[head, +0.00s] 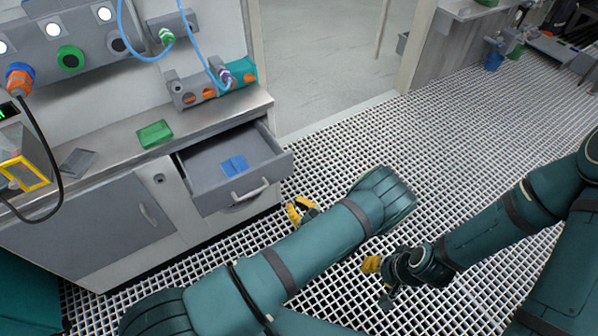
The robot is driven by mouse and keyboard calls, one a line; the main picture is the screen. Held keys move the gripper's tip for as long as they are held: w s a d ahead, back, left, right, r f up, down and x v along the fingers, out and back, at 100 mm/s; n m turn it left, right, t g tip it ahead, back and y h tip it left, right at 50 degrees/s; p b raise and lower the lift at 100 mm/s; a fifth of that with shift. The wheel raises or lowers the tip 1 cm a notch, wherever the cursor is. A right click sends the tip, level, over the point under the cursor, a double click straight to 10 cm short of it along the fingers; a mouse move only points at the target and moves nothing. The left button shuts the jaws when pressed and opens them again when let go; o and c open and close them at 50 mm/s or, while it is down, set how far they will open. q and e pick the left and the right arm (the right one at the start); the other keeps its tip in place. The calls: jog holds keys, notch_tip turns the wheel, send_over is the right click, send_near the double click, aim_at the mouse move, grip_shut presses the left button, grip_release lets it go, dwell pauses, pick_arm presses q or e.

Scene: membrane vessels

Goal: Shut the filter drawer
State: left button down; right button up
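The filter drawer (274,160) is a grey drawer pulled out of the bench cabinet. Its front carries a pale bar handle (250,190). A blue flat piece (234,165) lies inside it. My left gripper (300,210), with yellow fingertips, is just right of and below the drawer front, apart from the handle in the picture. My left forearm hides part of this gripper, and whether its fingers are apart is unclear. My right gripper (376,280) is farther right over the grating floor, away from the drawer. It is small and seen at an angle, so its opening is unclear.
The steel bench top (110,165) above the drawer carries a green block (155,134) and a dark flat piece (78,162). A connector block (205,88) with blue hoses stands at the back. The white grating floor (430,140) right of the cabinet is clear.

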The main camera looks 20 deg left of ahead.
aim_at(283, 166)
pick_arm(q)
jog(key=w+d+r+m+t, duration=0.1)
jog(key=w+d+m+t, duration=0.1)
jog(key=w+d+t, duration=0.1)
jog(key=b+x, duration=0.2)
jog(key=x, duration=1.1)
jog(key=shift+a, duration=0.2)
pick_arm(e)
jog(key=shift+w+d+f, duration=0.15)
jog(key=shift+d+f, duration=0.1)
jog(key=shift+f, duration=0.25)
jog(key=shift+w+d+f, duration=0.1)
jog(key=shift+d+f, duration=0.15)
jog(key=shift+f, duration=0.2)
pick_arm(q)
jog(key=shift+w+a, duration=0.1)
